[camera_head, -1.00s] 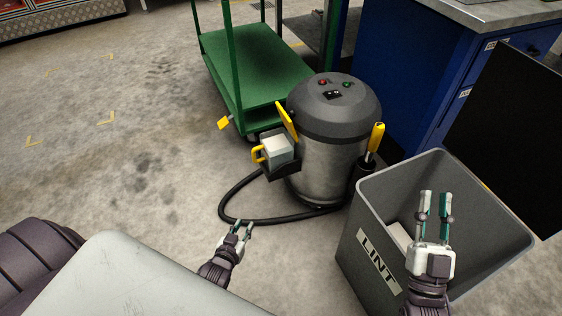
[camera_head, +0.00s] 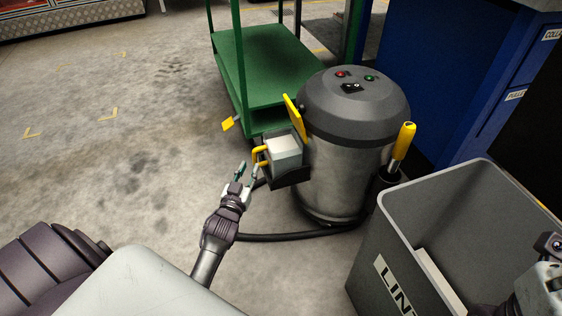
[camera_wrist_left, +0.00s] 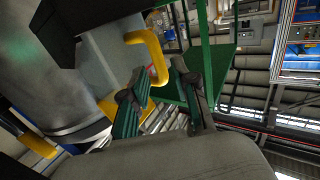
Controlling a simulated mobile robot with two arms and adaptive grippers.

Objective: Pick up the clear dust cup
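The clear dust cup (camera_head: 285,152), a pale boxy cup with a yellow loop handle (camera_head: 260,156), sits in a dark holder on the side of the grey vacuum (camera_head: 340,165). My left gripper (camera_head: 247,171) is open and empty, just left of and a little below the handle. In the left wrist view the open fingers (camera_wrist_left: 162,88) point toward the yellow handle (camera_wrist_left: 155,52), and the cup's clear wall (camera_wrist_left: 107,58) shows beside it. My right gripper (camera_head: 548,275) is cut off at the right edge and its fingertips are not clear.
A grey LINT bin (camera_head: 395,235) with a pale object inside stands right of the vacuum. A yellow lever (camera_head: 295,116) rises above the cup. A black hose (camera_head: 290,236) lies on the floor. A green cart (camera_head: 262,70) stands behind. The floor at left is clear.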

